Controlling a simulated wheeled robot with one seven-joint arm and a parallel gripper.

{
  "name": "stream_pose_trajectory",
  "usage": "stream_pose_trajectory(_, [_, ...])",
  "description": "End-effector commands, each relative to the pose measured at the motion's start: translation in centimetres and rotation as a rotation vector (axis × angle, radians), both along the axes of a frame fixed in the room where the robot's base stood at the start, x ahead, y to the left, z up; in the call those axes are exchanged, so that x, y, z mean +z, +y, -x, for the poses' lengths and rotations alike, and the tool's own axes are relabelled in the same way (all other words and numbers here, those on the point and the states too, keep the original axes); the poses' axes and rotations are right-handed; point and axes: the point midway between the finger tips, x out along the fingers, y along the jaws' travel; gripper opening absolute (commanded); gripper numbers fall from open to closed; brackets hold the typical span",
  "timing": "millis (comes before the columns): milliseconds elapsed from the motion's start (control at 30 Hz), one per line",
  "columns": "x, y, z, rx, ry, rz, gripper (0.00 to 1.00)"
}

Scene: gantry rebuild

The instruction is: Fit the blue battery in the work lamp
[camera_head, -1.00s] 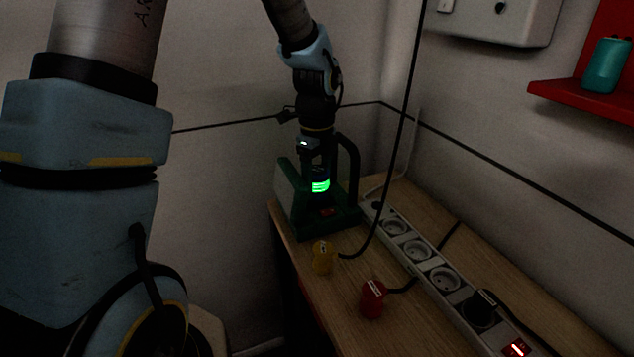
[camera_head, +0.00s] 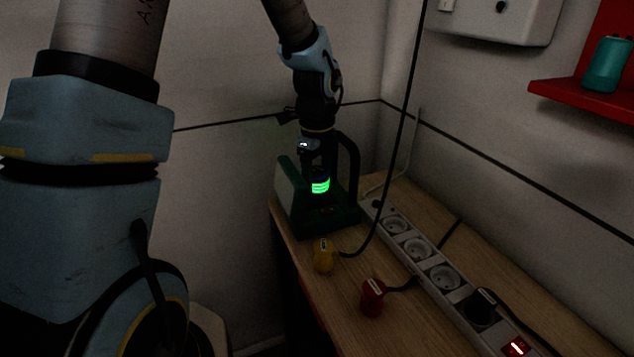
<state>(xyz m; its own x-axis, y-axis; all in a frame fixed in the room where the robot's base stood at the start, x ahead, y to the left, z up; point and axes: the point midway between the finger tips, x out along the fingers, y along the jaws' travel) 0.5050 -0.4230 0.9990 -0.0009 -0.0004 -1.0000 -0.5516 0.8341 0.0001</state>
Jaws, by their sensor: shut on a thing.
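The work lamp (camera_head: 345,216) is a dark green body with a black arched handle and a pale panel on its left side. It stands at the far left end of the wooden bench. My gripper (camera_head: 319,172) points down over the lamp, in front of the handle. The battery is upright over the lamp's base. Its lower end is hard to make out in the dark, so I cannot tell how deep it sits.
A power strip (camera_head: 420,258) runs along the bench to the right. A black cable hangs down beside the lamp. A teal bottle (camera_head: 606,64) stands on a red shelf (camera_head: 583,101).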

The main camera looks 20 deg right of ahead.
Motion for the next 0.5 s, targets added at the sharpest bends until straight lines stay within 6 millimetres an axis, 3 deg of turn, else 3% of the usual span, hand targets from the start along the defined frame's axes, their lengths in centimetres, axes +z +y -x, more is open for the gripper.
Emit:
stream_pose_trajectory(333, [-0.71, 0.03, -0.01, 0.001, 0.001, -0.001, 0.00])
stream_pose_trajectory(367, [-0.70, 0.03, -0.01, 0.001, 0.000, 0.000, 0.64])
stream_pose_trajectory(500, [-0.65, 0.04, -0.01, 0.000, 0.001, -0.001, 0.76])
